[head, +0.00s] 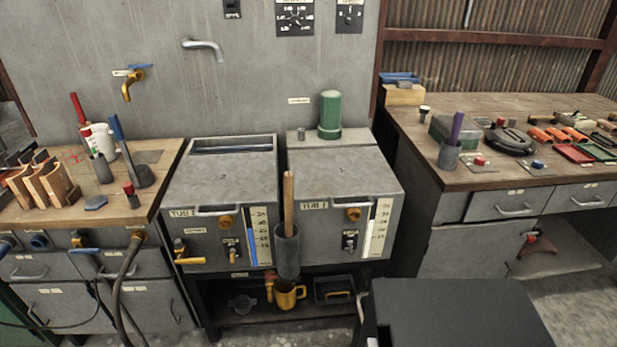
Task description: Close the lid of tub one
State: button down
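Two grey metal tubs stand side by side in the middle of the head view. Both front labels begin with "TUB", but their numbers are too small to tell apart for sure. The left tub (212,236) has a flat grey lid (220,182) with a handle at its front edge. A dark, narrow opening (232,146) shows behind that lid. The right tub (333,238) has a similar flat lid (340,178) covering its top, with no opening visible. My gripper is not in view.
A wooden-handled tool stands in a grey holder (288,252) in front, between the tubs. A green cylinder (329,115) stands behind the right tub. Workbenches with tools flank both sides. A hose (122,285) hangs at left.

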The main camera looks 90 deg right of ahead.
aim_at(352, 171)
jog(key=z, duration=0.6)
jog(key=k, duration=0.55)
jog(key=z, duration=0.45)
jog(key=i, duration=0.5)
